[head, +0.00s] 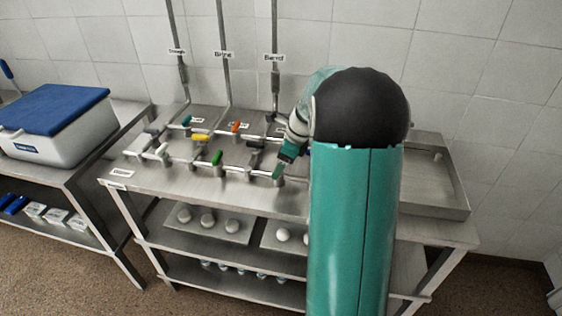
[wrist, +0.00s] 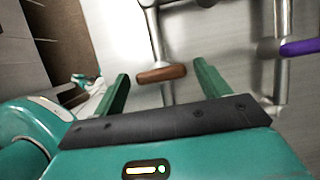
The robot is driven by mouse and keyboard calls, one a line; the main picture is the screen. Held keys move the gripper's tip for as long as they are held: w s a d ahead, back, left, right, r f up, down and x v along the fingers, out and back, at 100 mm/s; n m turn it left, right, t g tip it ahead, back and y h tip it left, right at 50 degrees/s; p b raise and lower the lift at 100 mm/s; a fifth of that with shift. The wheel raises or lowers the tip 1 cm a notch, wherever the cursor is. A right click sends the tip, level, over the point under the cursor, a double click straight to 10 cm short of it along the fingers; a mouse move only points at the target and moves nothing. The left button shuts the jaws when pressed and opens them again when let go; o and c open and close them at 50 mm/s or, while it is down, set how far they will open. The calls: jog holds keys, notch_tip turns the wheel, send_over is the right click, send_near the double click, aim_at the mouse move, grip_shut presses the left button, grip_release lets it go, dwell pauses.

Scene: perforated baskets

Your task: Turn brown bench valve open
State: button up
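The brown valve handle (wrist: 162,74) is a short bar on a metal pipe stem in the wrist view. It lies roughly crosswise to the pipe it sits on. My gripper (wrist: 160,70) is open, with one green finger on each side of the handle and a visible gap to each. In the head view my gripper (head: 280,165) is low over the front right part of the bench's pipework. The brown handle cannot be made out there, behind my gripper and arm.
On the bench are green (head: 216,158), yellow (head: 200,137), orange (head: 236,127) and black (head: 255,143) handles. Vertical pipes rise at the back. A metal tray (head: 455,190) is at the right.

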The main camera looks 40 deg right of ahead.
jog(key=c, duration=0.8)
jog(key=shift+n, duration=0.3)
jog(key=n, duration=0.2)
jog(key=n+g+y, duration=0.1)
jog(key=n, duration=0.1)
jog(key=shift+w+d+g, duration=0.1)
jog(key=shift+w+g, duration=0.1)
jog(key=shift+g, duration=0.1)
jog(key=n+g, duration=0.1)
jog(key=n, duration=0.3)
jog(key=shift+w+n+g, duration=0.1)
jog(key=shift+n+g, duration=0.3)
jog(key=n, duration=0.2)
jog(key=n+g, duration=0.1)
jog(key=n, duration=0.1)
jog(key=shift+w+n+g, duration=0.1)
jog(key=shift+n+g, duration=0.2)
jog(key=shift+w+n+g+h, duration=0.1)
jog(key=shift+n+g+h, duration=0.35)
jog(key=shift+n, duration=1.45)
jog(key=shift+g, duration=0.25)
